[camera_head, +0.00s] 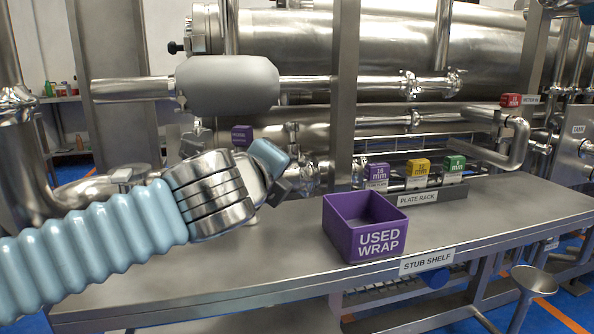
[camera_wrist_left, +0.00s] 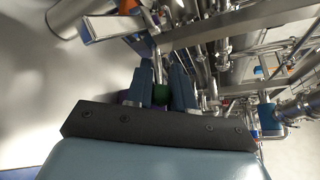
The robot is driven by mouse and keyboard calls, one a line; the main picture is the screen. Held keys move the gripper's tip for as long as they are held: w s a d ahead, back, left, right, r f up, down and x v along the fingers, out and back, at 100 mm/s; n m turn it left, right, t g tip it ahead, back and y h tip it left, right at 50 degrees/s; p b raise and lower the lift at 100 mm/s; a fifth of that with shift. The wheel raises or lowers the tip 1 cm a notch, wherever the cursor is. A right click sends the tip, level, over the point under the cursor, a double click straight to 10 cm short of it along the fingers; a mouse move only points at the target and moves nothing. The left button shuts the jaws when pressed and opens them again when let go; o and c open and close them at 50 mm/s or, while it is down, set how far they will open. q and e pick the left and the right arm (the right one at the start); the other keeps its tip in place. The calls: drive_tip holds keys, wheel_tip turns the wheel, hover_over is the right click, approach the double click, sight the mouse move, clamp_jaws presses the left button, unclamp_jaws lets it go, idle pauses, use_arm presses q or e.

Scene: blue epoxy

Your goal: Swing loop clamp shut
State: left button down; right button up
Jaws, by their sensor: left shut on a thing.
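My left gripper (camera_head: 280,172) reaches over the bench from the left in the head view, in front of shiny pipe fittings (camera_head: 309,176). In the left wrist view its two blue fingers (camera_wrist_left: 161,88) close around a small dark green piece (camera_wrist_left: 161,95). A thin metal rod (camera_wrist_left: 158,69) lines up just beyond the green piece. I cannot tell whether these belong to the loop clamp. The clamp's loop and whether it is open cannot be made out; my wrist and fingers cover part of that area. My right gripper is not in view.
A purple used-wrap bin (camera_head: 352,239) stands on the metal stub shelf (camera_head: 490,233), right of my gripper. Behind it is a plate rack (camera_head: 425,197) with purple, yellow and green blocks. A steel post (camera_head: 345,110) and large tank (camera_head: 400,50) stand behind. The shelf's right part is clear.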

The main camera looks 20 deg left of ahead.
use_arm(q)
drive_tip(key=shift+s+a, duration=0.35)
drive_tip(key=shift+a, duration=0.45)
drive_tip(key=c, duration=1)
unclamp_jaws()
drive_tip(key=shift+a, duration=0.1)
drive_tip(key=v, duration=1.3)
drive_tip(key=shift+s+a, duration=0.1)
drive_tip(key=shift+s, duration=0.3)
